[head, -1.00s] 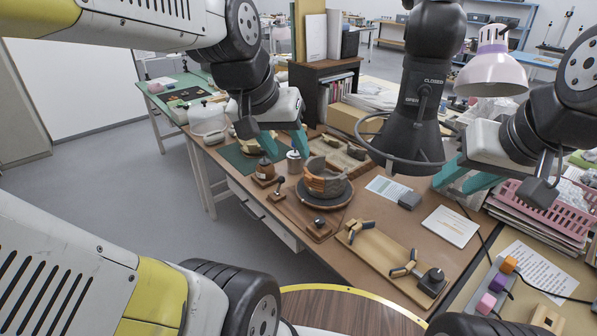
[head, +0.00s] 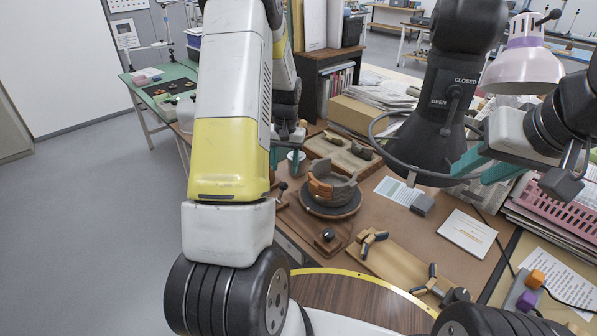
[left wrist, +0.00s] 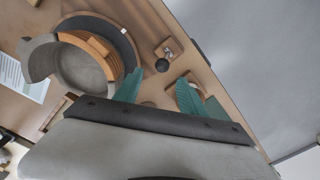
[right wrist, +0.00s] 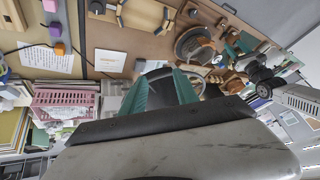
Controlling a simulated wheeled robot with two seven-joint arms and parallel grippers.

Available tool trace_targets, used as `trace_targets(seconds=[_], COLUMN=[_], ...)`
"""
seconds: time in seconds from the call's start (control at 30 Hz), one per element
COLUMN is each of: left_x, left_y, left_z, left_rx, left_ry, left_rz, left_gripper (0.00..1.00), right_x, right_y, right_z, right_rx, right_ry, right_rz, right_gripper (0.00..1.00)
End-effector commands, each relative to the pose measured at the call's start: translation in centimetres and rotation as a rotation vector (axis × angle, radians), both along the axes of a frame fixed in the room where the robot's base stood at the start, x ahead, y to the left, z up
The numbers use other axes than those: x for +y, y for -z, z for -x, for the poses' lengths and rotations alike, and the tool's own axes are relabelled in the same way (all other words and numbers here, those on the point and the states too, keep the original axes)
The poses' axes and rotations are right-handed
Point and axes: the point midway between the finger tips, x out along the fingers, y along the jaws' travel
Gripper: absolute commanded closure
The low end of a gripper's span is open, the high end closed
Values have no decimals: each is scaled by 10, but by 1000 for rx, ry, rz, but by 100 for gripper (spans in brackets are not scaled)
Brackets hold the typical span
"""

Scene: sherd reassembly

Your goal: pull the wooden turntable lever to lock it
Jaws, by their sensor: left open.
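The turntable (head: 330,210) is a dark round disc on a wooden base (head: 326,240), bearing a partly rebuilt bowl (head: 333,187) of orange and grey sherds. A small lever with a dark ball knob (head: 282,187) stands just left of the disc. In the left wrist view the lever knob (left wrist: 168,53) stands on a wooden block, beyond the fingertips. My left gripper (head: 288,158) is open and empty, behind the lever in the head view; its teal fingers (left wrist: 160,88) are apart from the knob. My right gripper (head: 483,172) is open and empty, near the black stand at right.
A wooden board with clamps (head: 395,262) lies in front of the turntable. A grey block (head: 423,205) and papers (head: 467,233) lie to the right. A black stand (head: 440,120) with a hose and a pink basket (head: 560,205) crowd the right side. My left arm hides the table's left part.

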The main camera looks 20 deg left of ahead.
Motion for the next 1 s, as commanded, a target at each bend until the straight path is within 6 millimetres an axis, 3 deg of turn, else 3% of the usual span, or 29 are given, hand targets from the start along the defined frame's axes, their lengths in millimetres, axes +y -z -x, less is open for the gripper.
trace_targets(seconds=[0.6,1.0], left_x=[8,8], left_y=[83,94], left_z=[-2,-2], left_rx=[20,18], left_ry=[-1,-1], left_rz=[-8,-8], left_gripper=[52,52], right_x=[0,0], right_y=[0,0], right_z=[0,0], right_rx=[0,0], right_ry=[0,0], right_rz=[0,0], right_gripper=[64,64])
